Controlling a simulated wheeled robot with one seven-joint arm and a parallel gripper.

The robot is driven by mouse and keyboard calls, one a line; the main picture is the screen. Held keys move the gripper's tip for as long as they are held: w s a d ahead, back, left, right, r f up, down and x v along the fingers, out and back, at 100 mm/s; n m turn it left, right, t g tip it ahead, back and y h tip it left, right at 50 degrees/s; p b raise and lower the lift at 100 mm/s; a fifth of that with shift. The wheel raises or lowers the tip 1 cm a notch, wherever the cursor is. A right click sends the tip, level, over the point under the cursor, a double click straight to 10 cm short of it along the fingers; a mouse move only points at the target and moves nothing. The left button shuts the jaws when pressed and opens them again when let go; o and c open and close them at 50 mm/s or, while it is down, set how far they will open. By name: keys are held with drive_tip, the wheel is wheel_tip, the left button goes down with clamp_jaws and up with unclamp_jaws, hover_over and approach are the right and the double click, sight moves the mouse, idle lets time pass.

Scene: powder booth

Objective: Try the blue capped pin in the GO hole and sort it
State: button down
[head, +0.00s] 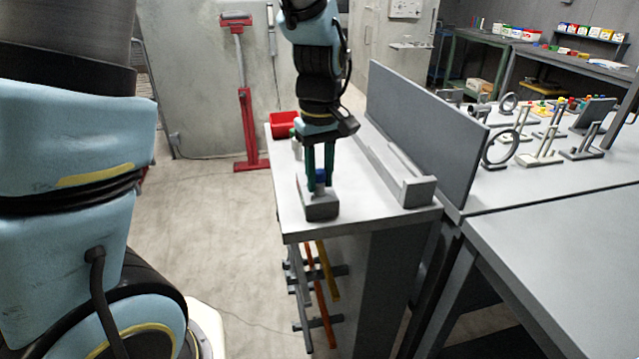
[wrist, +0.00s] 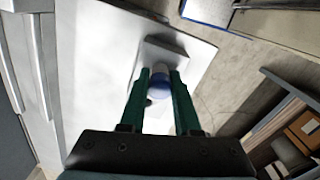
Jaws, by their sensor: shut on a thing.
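My gripper (head: 320,186) points down over the near end of the white bench top, its green fingers shut on the blue capped pin (head: 321,177). In the wrist view the pin's blue cap (wrist: 158,90) sits between the two fingers, with a paler part beyond it. A grey gauge block (head: 320,208) stands on the bench right below the pin; it also shows in the wrist view (wrist: 166,47). The pin's lower end is hidden, so I cannot tell whether it is in a hole or just above the block. No hole marking is readable.
A red bin (head: 284,124) stands at the bench's far left. A small pale object (head: 296,146) is partly hidden behind my gripper. A grey rail (head: 400,176) and a tall grey panel (head: 424,132) bound the bench on the right. Bare bench lies between block and rail.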

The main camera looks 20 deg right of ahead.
sight(319, 171)
drive_tip(key=shift+r+p, duration=2.65)
drive_tip(key=shift+r, duration=0.35)
